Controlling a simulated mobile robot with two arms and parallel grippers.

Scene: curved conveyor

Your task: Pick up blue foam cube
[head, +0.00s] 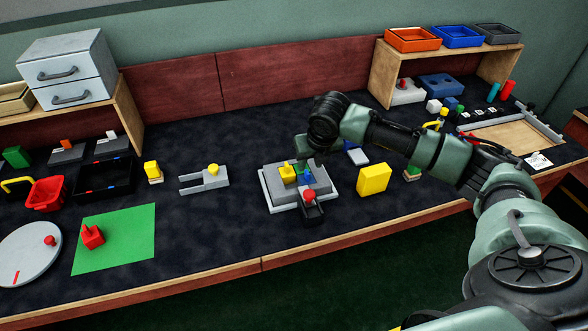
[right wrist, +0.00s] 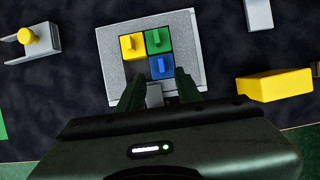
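A blue block (right wrist: 162,66) with a raised grip sits in a grey tray (right wrist: 185,22), beside a yellow block (right wrist: 133,45) and a green block (right wrist: 157,40). In the head view the blue block (head: 308,178) shows partly under my right gripper (head: 308,162). In the right wrist view my right gripper (right wrist: 158,88) has its two dark fingers apart with nothing between them, above the tray's near side. Another small blue cube (head: 450,103) stands at the back right by a white cube (head: 433,106). I cannot tell which one is foam. My left gripper is out of view.
A large yellow block (head: 373,179) stands right of the tray. A red ball on a black part (head: 310,195) is at the tray's front. A grey fixture with a yellow knob (head: 213,169) is to the left. The dark table between them is clear.

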